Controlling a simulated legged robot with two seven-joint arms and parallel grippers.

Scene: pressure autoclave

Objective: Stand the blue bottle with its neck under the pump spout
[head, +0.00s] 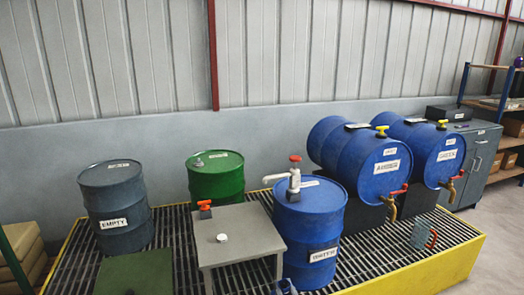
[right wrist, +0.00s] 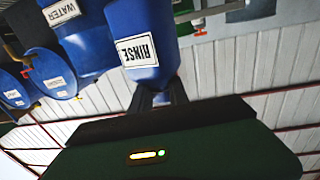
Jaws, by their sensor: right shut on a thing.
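The blue bottle (right wrist: 150,60), labelled RINSE, is held between the dark fingers of my right gripper (right wrist: 160,97). This wrist view is upside down, and the bottle looks roughly upright. In the head view a small dark blue shape at the bottom edge, apparently the bottle (head: 284,287), is in front of the WATER drum; the gripper there is mostly cut off. The pale pump (head: 294,180) with a red top stands on the blue WATER drum (head: 310,225). Its spout (head: 274,179) points left, towards the grey table. The bottle is apart from the spout. My left gripper is not in view.
The grey table (head: 240,240), left of the drum, carries a red-topped fitting (head: 205,209) and a white cap (head: 222,238). Green (head: 216,175) and EMPTY (head: 116,205) drums stand behind. Two blue drums lie sideways at right. A red-handled container (head: 424,235) is on the yellow-edged grating.

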